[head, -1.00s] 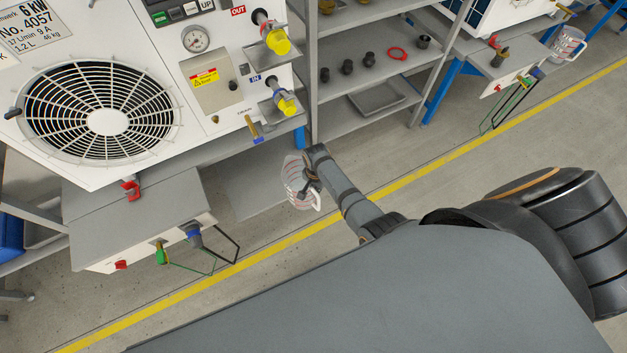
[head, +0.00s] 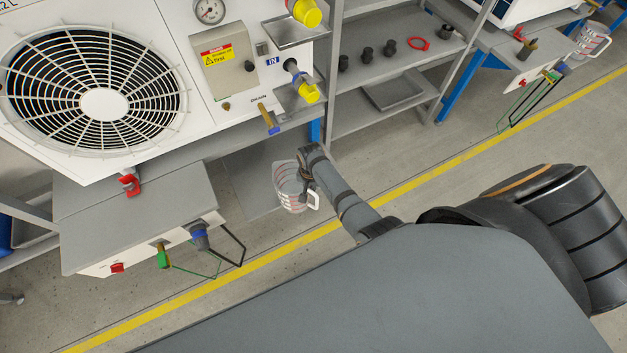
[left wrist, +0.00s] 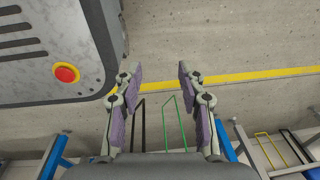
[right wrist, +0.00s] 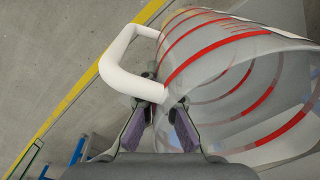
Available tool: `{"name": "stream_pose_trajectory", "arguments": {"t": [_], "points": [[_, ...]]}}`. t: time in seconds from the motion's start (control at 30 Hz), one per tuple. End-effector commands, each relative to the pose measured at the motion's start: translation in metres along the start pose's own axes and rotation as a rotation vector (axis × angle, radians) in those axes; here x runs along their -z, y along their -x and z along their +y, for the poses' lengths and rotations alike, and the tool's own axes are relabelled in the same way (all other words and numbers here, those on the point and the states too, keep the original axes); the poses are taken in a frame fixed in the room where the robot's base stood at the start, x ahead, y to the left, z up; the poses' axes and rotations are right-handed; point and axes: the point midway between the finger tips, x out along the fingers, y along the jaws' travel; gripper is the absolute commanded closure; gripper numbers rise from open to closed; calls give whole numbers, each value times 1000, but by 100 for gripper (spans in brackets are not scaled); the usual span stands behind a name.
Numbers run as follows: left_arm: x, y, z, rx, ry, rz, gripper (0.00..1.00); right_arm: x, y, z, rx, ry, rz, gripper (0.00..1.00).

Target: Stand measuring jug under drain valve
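The clear measuring jug (head: 289,192) with red rings and a white handle hangs in the air in the head view. My right gripper (head: 308,172) is shut on it at the handle side. The right wrist view shows the fingers (right wrist: 160,108) at the handle's end, close to the jug (right wrist: 235,70) wall. The drain valve (head: 268,120), brass with a blue lever, sticks out of the white pump station's lower edge, above and left of the jug in the picture. My left gripper (left wrist: 155,80) is open and empty over the floor in the left wrist view; it is outside the head view.
A grey bench box (head: 135,215) with red, green and blue fittings stands at left below the fan unit. A grey shelf (head: 390,90) with black fittings and a red ring is behind. Another jug (head: 592,40) is at far right. The floor by the yellow line is open.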

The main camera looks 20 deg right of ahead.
Motion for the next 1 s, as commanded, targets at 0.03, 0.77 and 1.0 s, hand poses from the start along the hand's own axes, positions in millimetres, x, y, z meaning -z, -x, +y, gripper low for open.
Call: {"name": "stream_pose_trajectory", "arguments": {"t": [0.03,0.77,1.0], "points": [[4,-12,0,1,0,8,60,5,-7,-4,2,0,1,100],[-8,-86,6,1,0,0,60,61,-15,-56,1,0,1,100],[12,-94,4,3,0,11,60,75,-14,-68,1,-1,1,100]]}}
